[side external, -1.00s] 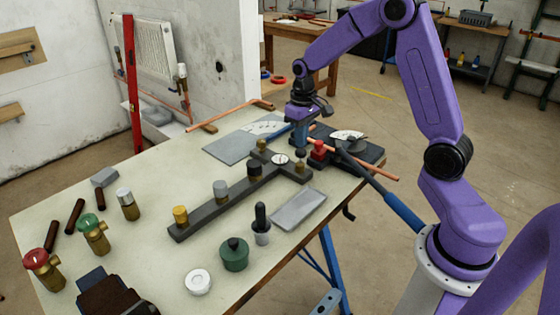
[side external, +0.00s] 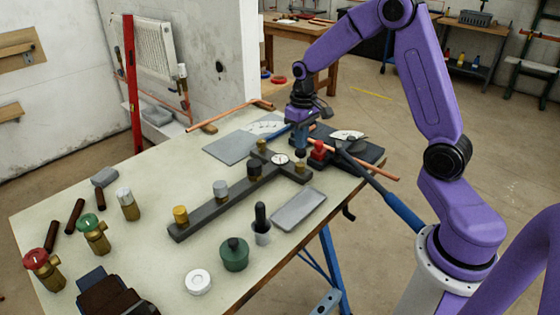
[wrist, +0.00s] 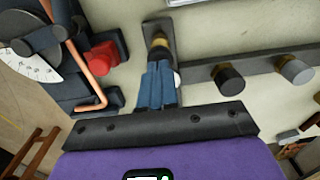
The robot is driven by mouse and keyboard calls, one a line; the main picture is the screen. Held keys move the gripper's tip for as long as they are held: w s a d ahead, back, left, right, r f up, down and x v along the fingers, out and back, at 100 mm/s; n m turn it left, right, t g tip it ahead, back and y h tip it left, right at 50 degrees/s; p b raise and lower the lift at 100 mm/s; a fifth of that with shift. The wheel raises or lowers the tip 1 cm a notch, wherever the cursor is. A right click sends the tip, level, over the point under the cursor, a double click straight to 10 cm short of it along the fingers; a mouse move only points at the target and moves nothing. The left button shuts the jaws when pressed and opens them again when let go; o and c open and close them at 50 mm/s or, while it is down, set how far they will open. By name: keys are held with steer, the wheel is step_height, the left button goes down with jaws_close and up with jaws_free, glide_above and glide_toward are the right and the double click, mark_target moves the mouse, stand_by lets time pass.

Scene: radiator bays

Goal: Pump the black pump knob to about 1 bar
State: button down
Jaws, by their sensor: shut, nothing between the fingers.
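The manifold (side external: 216,205) is a dark bar with a cross-piece at its far end. My gripper (side external: 300,153) is shut and empty, pointing down over the near end of the cross-piece. Below the fingertips is a brass-stemmed fitting (side external: 300,166), apparently the pump knob; its top is hidden by the fingers. In the wrist view its brass part (wrist: 158,42) shows just beyond my blue fingers (wrist: 160,68). The fingers look to be on or very close to it. The round white gauge (side external: 281,159) sits beside it; its reading is too small to tell. A black-capped fitting (side external: 254,168) stands along the bar.
A red block (side external: 318,149) and a bender-like tool with a blue handle (side external: 403,212) and copper pipe (side external: 380,174) lie close to the right. A grey plate (side external: 299,209) lies in front. Valves, a green pot (side external: 234,255) and a white roll (side external: 198,281) stand nearer.

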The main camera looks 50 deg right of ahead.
steer(key=shift+f, duration=0.45)
steer(key=shift+f, duration=0.95)
steer(key=shift+r, duration=1.85)
steer(key=shift+f, duration=0.1)
steer(key=shift+f, duration=0.8)
steer(key=shift+f, duration=0.9)
steer(key=shift+r, duration=1.8)
